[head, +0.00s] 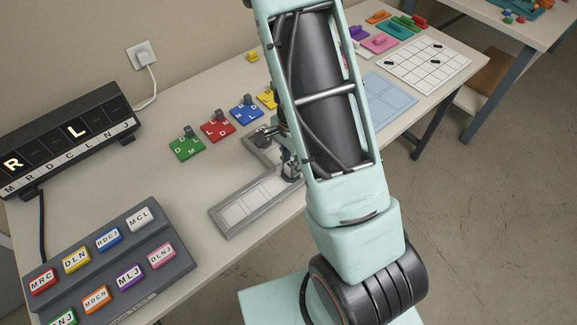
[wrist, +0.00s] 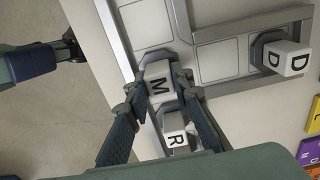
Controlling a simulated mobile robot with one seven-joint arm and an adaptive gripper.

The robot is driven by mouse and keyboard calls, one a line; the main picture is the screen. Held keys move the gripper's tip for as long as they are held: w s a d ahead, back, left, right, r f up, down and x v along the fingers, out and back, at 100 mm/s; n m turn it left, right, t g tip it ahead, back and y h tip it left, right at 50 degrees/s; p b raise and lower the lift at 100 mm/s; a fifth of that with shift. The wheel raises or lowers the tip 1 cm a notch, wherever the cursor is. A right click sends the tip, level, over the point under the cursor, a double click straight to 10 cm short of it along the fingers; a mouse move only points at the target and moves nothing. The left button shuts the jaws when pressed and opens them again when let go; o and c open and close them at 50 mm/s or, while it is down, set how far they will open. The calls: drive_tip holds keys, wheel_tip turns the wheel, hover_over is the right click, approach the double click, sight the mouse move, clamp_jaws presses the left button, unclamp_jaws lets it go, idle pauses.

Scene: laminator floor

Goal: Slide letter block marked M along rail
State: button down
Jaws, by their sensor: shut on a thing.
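The white block marked M (wrist: 158,82) sits in the grey rail (wrist: 215,84), near the corner where the side branch meets the main channel. My gripper (wrist: 160,76) is shut on it, one finger at each side. A block marked R (wrist: 176,134) is in the rail just below M, partly between my fingers. A block marked D (wrist: 288,58) stands in the side branch at the right. In the head view the rail (head: 221,219) lies near the table's front edge. My gripper (head: 290,168) is at its bend, and my arm hides part of it.
Green (head: 185,149), red (head: 217,131) and blue (head: 246,113) lettered tiles lie behind the rail. A white grid board (head: 431,67) lies far right.

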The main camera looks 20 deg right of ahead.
drive_tip(key=shift+w+d, duration=0.2)
drive_tip(key=shift+d, duration=0.4)
drive_tip(key=c, duration=1.6)
unclamp_jaws()
wheel_tip(320, 180, up, 12)
